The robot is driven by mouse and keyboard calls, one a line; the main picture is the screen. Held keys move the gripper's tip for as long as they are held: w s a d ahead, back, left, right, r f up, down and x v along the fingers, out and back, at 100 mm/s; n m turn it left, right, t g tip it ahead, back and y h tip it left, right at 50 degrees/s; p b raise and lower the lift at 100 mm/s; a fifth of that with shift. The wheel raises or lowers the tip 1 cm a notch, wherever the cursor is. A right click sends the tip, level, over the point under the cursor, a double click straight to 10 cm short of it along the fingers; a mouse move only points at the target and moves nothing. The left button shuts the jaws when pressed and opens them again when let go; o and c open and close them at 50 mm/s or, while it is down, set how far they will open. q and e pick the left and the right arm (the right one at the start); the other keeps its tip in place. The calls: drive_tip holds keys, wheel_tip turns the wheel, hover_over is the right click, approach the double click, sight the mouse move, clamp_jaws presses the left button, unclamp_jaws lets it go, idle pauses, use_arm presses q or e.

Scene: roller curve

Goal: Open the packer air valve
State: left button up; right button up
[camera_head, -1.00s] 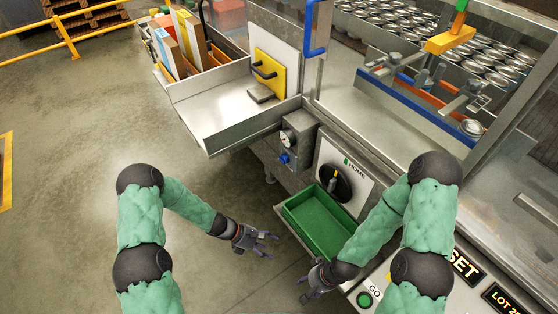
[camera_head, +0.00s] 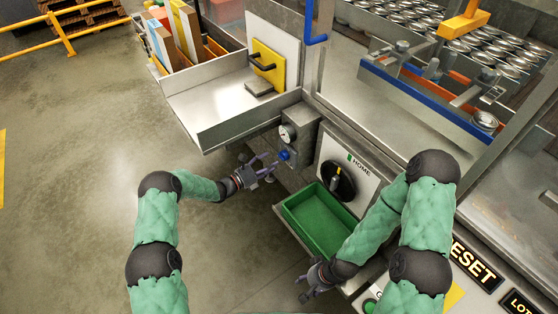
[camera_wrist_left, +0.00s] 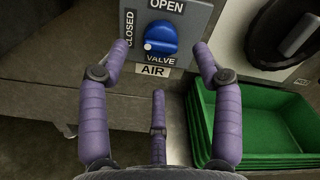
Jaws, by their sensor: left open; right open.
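The air valve is a blue knob (camera_head: 284,155) on a grey panel below a round gauge (camera_head: 288,133). In the left wrist view the blue knob (camera_wrist_left: 161,38) has a white dot at its lower left, on the CLOSED side. OPEN is printed above it and AIR VALVE below. My left gripper (camera_head: 262,170) is open and empty, close in front of the knob. Its purple fingers (camera_wrist_left: 160,70) spread to either side and below the knob, apart from it. My right gripper (camera_head: 312,283) is open, low beside the green tray.
A green tray (camera_head: 300,228) sits below the black HOME dial (camera_head: 337,181), right of my left gripper. Open floor lies to the left.

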sight(283, 156)
use_arm(q)
drive_tip(key=shift+b+x, duration=0.6)
drive_tip(key=shift+x, duration=2)
drive_tip(key=shift+s, duration=0.1)
drive_tip(key=c, duration=1.1)
